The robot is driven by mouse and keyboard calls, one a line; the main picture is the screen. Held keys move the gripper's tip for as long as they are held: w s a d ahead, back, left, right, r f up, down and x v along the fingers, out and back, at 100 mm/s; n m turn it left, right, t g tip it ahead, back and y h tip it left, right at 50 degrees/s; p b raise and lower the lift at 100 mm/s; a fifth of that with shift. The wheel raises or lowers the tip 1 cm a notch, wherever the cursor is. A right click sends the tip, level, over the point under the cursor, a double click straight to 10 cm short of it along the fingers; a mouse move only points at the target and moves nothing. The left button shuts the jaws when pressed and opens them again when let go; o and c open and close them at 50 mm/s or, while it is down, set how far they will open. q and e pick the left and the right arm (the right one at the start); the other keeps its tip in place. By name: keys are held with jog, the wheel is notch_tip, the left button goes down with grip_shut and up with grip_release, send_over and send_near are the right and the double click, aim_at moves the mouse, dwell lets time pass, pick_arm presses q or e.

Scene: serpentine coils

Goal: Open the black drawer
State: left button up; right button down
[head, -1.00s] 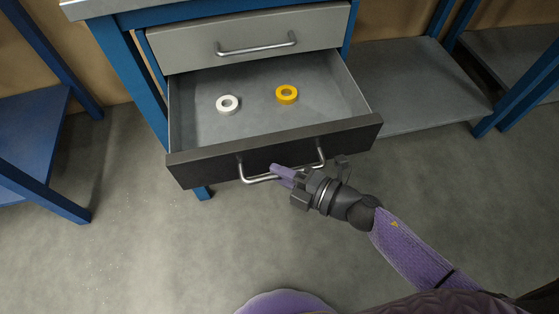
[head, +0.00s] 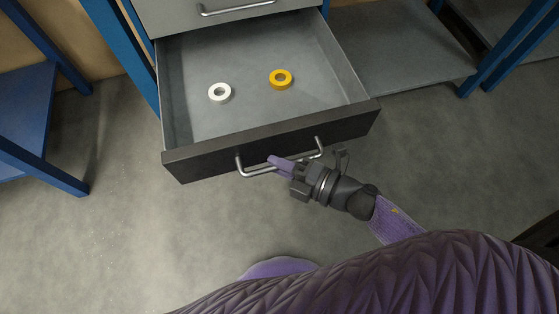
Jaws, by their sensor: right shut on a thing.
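The black drawer (head: 330,131) stands pulled well out of the blue-framed workbench, its grey inside showing. Its metal bar handle (head: 242,171) is on the dark front. My right gripper (head: 279,163) is at the middle of this handle, shut on it, with its arm coming from the lower right. The fingertips partly hide the bar. My left gripper is not in view.
A white ring-shaped roll (head: 220,93) and a yellow one (head: 281,79) lie in the drawer. A grey drawer (head: 165,16) above is shut. A grey shelf (head: 400,60) is at the right, a blue stand (head: 30,110) at the left. The floor (head: 130,215) in front is clear.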

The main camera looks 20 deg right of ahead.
jog(key=c, duration=0.7)
grip_release()
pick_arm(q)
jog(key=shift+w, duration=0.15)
pick_arm(e)
jog(key=shift+o, duration=0.2)
jog(key=shift+d, duration=0.1)
pick_arm(q)
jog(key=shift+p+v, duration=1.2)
jog(key=shift+p, duration=0.05)
pick_arm(e)
jog(key=v, duration=0.9)
jog(key=shift+s+d, duration=0.25)
jog(key=shift+s, duration=0.1)
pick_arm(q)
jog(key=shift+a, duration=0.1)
